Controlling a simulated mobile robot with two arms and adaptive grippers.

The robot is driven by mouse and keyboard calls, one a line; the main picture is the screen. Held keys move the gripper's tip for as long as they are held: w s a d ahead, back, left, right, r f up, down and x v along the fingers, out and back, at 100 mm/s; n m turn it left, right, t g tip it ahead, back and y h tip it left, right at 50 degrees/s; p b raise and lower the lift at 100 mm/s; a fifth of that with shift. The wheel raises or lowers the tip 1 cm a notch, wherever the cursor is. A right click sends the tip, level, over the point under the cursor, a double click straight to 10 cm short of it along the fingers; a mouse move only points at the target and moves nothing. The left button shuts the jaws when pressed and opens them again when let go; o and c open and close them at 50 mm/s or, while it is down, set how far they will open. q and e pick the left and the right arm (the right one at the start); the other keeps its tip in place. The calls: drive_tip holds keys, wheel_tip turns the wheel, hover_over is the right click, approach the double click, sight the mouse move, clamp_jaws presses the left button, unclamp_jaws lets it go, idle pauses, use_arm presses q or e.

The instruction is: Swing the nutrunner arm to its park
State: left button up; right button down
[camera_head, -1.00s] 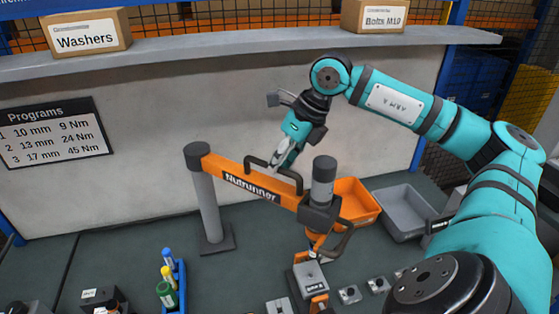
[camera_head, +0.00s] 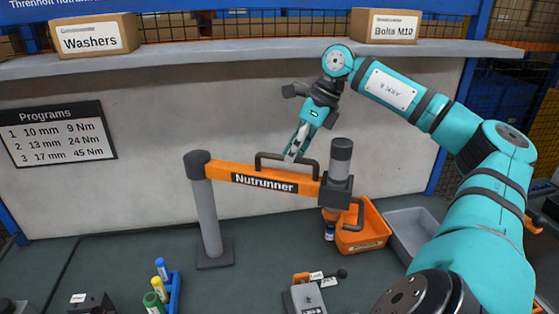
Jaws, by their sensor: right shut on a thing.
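The orange nutrunner arm (camera_head: 235,175), labelled "Nutrunner", reaches right from a grey post (camera_head: 209,215) standing on the bench. A black bar handle (camera_head: 268,160) stands on top of the arm. At the arm's right end hangs the grey and black tool head (camera_head: 337,185), its tip in front of an orange bin (camera_head: 365,232). My right gripper (camera_head: 293,154) comes down from above and is shut on the black handle. Its fingertips are partly hidden behind the handle. My left gripper is not in view. No park rest for the arm can be made out.
A grey bin (camera_head: 412,230) stands right of the orange one, partly behind my right arm. A grey fixture (camera_head: 305,298) lies at the front. A blue rack with colored sockets (camera_head: 174,292) stands front left. A shelf (camera_head: 230,57) with boxes runs above. The middle bench is clear.

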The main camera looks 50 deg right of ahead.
drive_tip(key=shift+f, duration=0.1)
drive_tip(key=shift+a, duration=0.1)
drive_tip(key=c, duration=1.3)
unclamp_jaws()
drive_tip(key=shift+r, duration=0.4)
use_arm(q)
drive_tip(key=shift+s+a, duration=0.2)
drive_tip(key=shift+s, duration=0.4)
use_arm(e)
drive_tip(key=v, duration=1.1)
drive_tip(key=shift+s+r, duration=0.1)
drive_tip(key=shift+r, duration=0.05)
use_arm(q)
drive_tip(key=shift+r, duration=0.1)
use_arm(e)
drive_tip(key=shift+r, duration=0.1)
